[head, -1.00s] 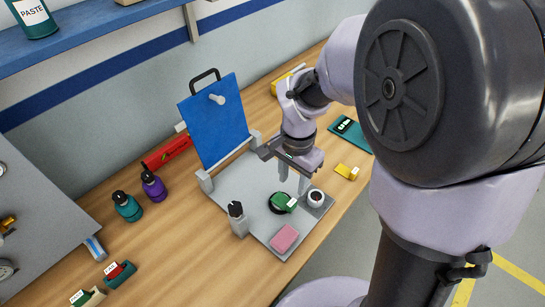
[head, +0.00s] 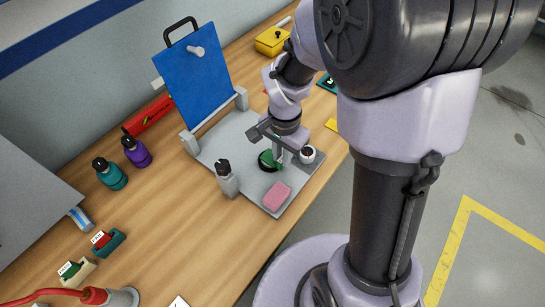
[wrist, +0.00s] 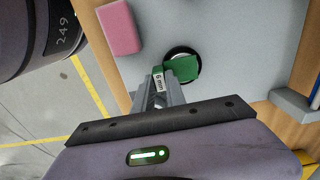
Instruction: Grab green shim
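In the head view the green shim (head: 267,160) is partly hidden by my gripper. My gripper (wrist: 158,84) points down at the plate, its two fingers close together on either side of the labelled end. It looks shut on that end; the exact contact is small in view. In the head view my gripper (head: 281,158) is low, beside the white round cup.
The white cup (head: 307,154) is close on the right. A blue upright panel (head: 195,85) stands behind.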

